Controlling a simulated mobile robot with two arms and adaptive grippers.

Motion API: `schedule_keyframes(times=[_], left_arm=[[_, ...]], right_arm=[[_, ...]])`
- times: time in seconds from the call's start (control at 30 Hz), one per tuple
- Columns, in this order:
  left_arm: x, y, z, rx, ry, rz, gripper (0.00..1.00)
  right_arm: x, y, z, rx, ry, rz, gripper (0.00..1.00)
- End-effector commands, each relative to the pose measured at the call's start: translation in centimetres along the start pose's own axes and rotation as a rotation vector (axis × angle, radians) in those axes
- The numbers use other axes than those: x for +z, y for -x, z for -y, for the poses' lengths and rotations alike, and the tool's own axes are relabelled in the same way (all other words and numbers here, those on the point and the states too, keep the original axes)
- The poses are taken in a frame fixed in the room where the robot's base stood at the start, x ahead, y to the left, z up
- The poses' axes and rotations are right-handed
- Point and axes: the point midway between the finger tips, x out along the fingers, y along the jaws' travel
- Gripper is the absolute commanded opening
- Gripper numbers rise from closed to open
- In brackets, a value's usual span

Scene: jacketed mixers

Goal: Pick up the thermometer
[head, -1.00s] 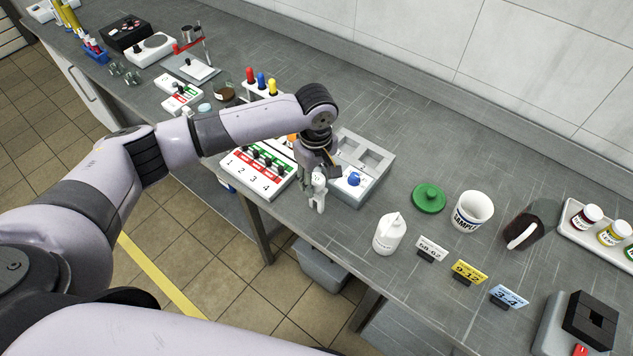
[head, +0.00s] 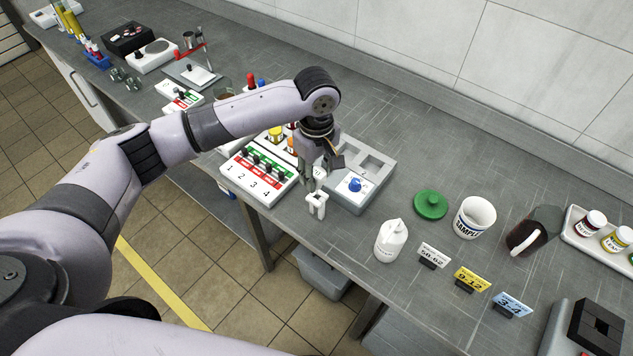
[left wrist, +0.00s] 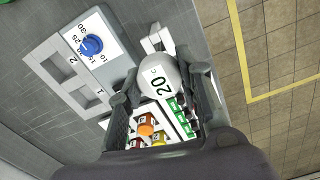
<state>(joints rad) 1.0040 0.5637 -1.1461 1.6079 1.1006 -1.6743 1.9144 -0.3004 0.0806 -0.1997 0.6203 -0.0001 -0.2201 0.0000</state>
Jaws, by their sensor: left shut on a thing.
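The thermometer shows in the left wrist view as a round white head (left wrist: 160,82) marked "20 C". My left gripper (left wrist: 163,90) is shut on it, one finger on each side. In the head view my left gripper (head: 312,174) is above the bench's front edge, a little above and behind a small white stand (head: 316,205). The thermometer's head and stem are not clear there. The stand also shows in the left wrist view (left wrist: 152,41), partly behind the thermometer. My right gripper is not in view.
A grey block with a blue dial (head: 355,186) is just right of the gripper. A switch panel numbered 1 to 4 (head: 258,172) is to the left. A white bottle (head: 390,240), green lid (head: 430,204) and sample cup (head: 474,217) stand further right.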

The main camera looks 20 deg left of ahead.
Motion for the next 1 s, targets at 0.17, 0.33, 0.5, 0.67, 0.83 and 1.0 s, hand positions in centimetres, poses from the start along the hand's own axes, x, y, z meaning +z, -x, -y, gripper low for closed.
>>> schedule_keyframes(times=[0.17,0.33,0.5,0.67,0.83,1.0], left_arm=[[0.0,3.6,-0.1,0.006,0.000,-0.002,0.14],[0.1,7.3,-0.1,0.006,-0.001,0.000,0.14],[0.0,11.2,-0.1,0.006,-0.001,-0.001,0.14],[-0.1,14.2,-0.1,0.003,0.001,-0.003,0.14],[0.0,15.6,0.0,0.001,0.000,-0.001,0.14],[0.0,16.7,0.0,-0.001,0.000,0.001,0.14]], right_arm=[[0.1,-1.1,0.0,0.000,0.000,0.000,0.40],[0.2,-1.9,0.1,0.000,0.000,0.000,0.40],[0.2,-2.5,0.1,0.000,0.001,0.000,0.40],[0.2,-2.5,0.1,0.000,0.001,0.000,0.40],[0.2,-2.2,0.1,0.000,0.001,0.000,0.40],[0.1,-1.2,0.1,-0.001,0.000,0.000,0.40]])
